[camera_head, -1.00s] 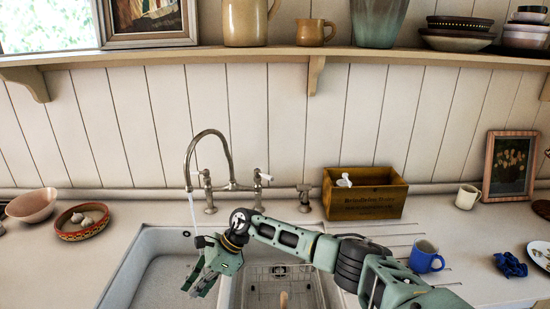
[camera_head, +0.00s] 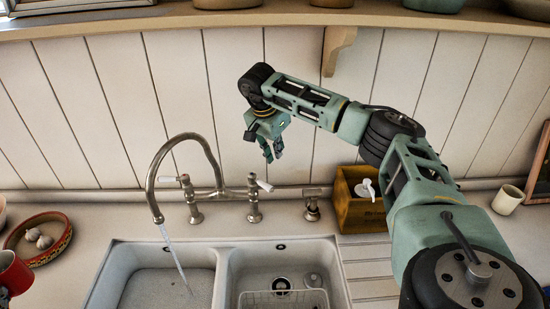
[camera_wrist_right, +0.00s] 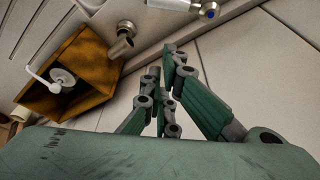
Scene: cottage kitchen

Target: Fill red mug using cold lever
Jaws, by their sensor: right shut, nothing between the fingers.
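The red mug (camera_head: 14,272) shows at the left edge of the head view, partly cut off. A dark bit of my left gripper (camera_head: 4,297) shows beside it, too little to tell its grip. The bridge tap (camera_head: 207,165) has two white levers, and water (camera_head: 177,260) runs from its spout into the left basin. The right lever (camera_head: 264,185) shows a blue-tipped end in the right wrist view (camera_wrist_right: 209,11), marking it as cold. My right gripper (camera_head: 271,152) is shut and empty, raised near the wall above that lever. Its fingers show in the wrist view (camera_wrist_right: 172,50).
The double sink (camera_head: 230,242) holds a wire rack in its right basin. A wooden box (camera_head: 355,205) with a white dispenser stands right of the tap. A patterned bowl (camera_head: 38,240) of garlic sits at left. A cream mug (camera_head: 507,200) stands at right.

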